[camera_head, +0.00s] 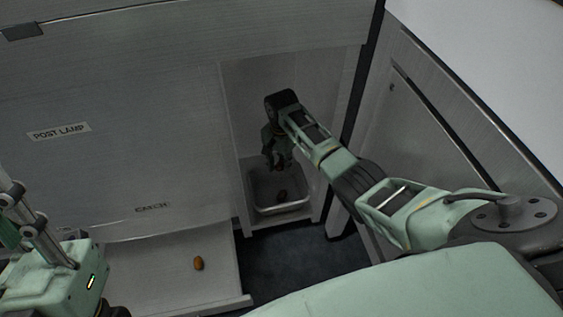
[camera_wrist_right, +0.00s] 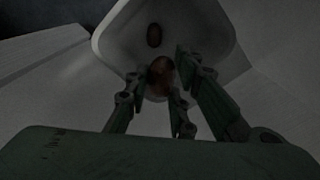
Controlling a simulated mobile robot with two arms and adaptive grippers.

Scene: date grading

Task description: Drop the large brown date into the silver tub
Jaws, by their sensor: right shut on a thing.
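My right gripper (camera_head: 277,165) is above the silver tub (camera_head: 304,206) in the recess, pointing down. In the right wrist view, the right gripper (camera_wrist_right: 181,85) is shut on a brown date (camera_wrist_right: 161,75), seen between its fingers. The tub (camera_wrist_right: 108,45) lies below it in that view. A dark date rests on the tub floor, in the head view (camera_head: 281,194) and in the wrist view (camera_wrist_right: 154,35). The held date is hidden or too dark to make out in the head view. Part of my left arm shows at lower left; its fingertips are out of frame.
Another brown date (camera_head: 198,263) lies on a pale pull-out tray (camera_head: 150,285) left of the recess. A grey panel labelled "POST LAMP" (camera_head: 59,131) stands above that tray. The recess side walls are close around the tub and right gripper.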

